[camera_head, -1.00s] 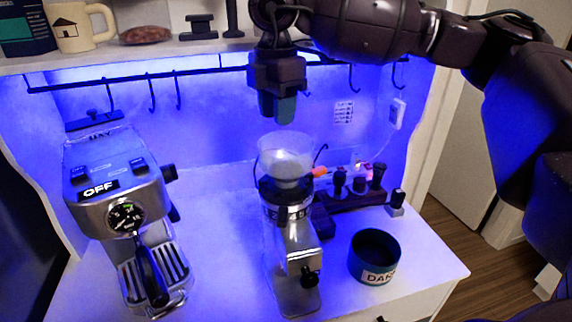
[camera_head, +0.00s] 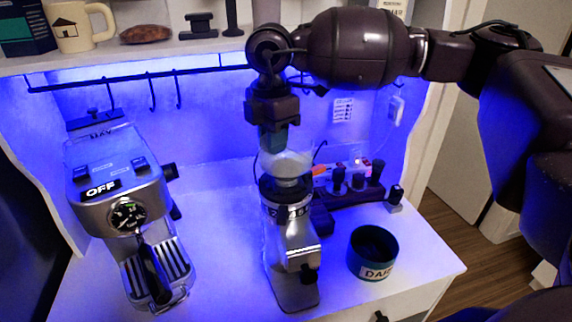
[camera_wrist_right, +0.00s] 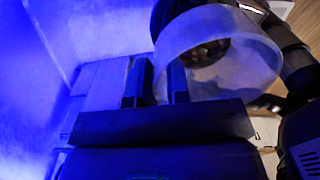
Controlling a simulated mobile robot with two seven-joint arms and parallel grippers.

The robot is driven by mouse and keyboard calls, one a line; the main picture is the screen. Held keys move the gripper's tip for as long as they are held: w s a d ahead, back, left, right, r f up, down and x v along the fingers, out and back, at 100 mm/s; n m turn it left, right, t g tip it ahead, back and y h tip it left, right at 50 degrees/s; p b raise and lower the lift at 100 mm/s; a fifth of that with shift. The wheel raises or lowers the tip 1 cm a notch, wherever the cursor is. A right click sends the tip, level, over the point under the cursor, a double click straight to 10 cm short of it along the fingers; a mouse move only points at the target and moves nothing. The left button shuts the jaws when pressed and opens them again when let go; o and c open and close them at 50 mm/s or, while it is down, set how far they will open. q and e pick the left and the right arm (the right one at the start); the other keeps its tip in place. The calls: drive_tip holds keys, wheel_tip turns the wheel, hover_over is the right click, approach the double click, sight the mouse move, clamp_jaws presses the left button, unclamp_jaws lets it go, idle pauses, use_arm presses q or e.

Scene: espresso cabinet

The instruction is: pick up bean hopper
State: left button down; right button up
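The bean hopper (camera_head: 288,168) is a translucent cup on top of the silver coffee grinder (camera_head: 289,240). My right gripper (camera_head: 273,146) points down, its fingertips at the back left part of the hopper's rim. In the right wrist view, the two dark fingers (camera_wrist_right: 157,82) stand apart, at the left edge of the round hopper (camera_wrist_right: 225,65). One finger overlaps the hopper's wall and the other is left of it. I cannot tell whether they touch the wall. Dark contents show inside the hopper. My left gripper is not in view.
The espresso machine (camera_head: 120,200) stands at the left. A dark round canister (camera_head: 373,254) is at the front right. A rack of dark tools (camera_head: 350,190) is behind it. A rail with hooks (camera_head: 140,77) and a shelf (camera_head: 130,52) are above. The counter between the machines is clear.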

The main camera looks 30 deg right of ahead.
clamp_jaws()
drive_tip(key=shift+r, duration=0.15)
